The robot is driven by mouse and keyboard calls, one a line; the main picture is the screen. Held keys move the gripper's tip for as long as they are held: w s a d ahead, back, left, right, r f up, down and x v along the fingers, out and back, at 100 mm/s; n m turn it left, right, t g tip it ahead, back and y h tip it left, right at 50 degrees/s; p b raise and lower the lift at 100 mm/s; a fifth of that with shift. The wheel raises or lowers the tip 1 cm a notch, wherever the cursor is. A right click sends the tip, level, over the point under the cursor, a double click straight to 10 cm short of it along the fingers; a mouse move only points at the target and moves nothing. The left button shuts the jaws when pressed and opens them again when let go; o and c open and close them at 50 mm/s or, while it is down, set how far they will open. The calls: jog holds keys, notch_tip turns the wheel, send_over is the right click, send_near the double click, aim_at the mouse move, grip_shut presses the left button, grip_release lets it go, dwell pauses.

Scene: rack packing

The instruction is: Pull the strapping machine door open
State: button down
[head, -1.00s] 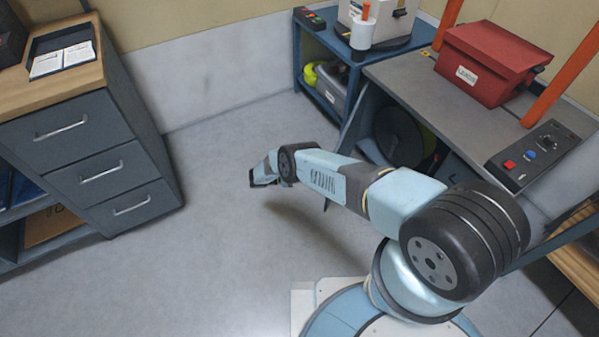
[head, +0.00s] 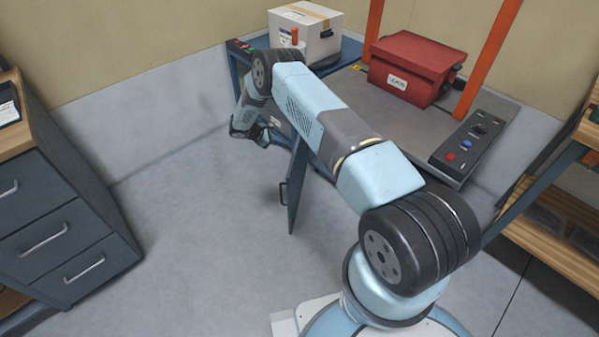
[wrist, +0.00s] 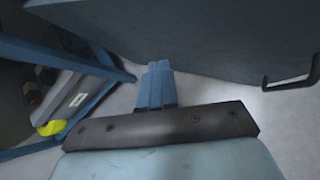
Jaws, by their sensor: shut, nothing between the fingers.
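The strapping machine (head: 395,115) has a grey top, an orange arch and a control panel (head: 474,135). Its blue-grey door (head: 297,185) stands ajar, jutting out over the floor, with a dark handle (head: 283,193) near its free edge. My arm hides the door's upper part and the opening behind it. In the wrist view the door (wrist: 220,40) fills the upper right, with the handle (wrist: 292,82) at the right. My gripper (wrist: 160,68) is shut and empty near the door's edge, apart from the handle; contact with the panel cannot be told. In the head view my forearm's end partly hides it.
A red box (head: 415,65) sits on the machine. A blue side table (head: 245,62) bears a white carton (head: 305,35); its lower shelf holds a grey case and something yellow (wrist: 52,128). A drawer cabinet (head: 60,225) stands left, wooden shelving (head: 555,235) right. The middle floor is clear.

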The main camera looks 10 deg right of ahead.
jog(key=w+d+r+m+t+y, duration=0.2)
jog(key=d+r+y, duration=0.4)
jog(key=d+r, duration=0.5)
jog(key=m+t+y, duration=0.1)
jog(key=t+y, duration=0.3)
jog(key=y, duration=1.6)
send_near(292, 170)
jog(key=x, duration=0.7)
jog(key=shift+s+r, duration=0.2)
jog(key=shift+r, duration=0.05)
